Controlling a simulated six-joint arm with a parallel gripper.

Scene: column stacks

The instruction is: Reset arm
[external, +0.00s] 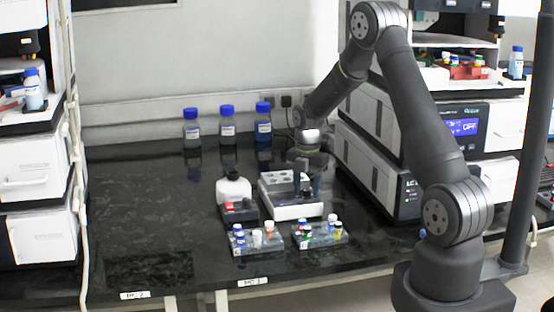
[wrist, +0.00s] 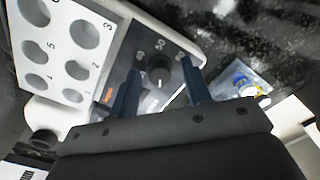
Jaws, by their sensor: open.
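My arm reaches in from the right in the external view, and my gripper (external: 308,186) points down over the right part of a white box-shaped device (external: 295,212). In the wrist view my gripper (wrist: 162,72) has its two dark fingers spread apart with nothing held between them. A black knob (wrist: 160,75) on the device's dark panel shows between and beyond the fingers. A white plate with numbered round holes (wrist: 92,57) is to the left of the fingers. I cannot tell whether the fingers touch the device.
Two clear racks with small vials (external: 257,240) (external: 318,235) stand at the bench's front. A white bottle (external: 233,189) and a small dark box (external: 239,212) are left of the device. Blue-capped bottles (external: 227,126) stand behind. Stacked instruments flank both sides; the left bench is clear.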

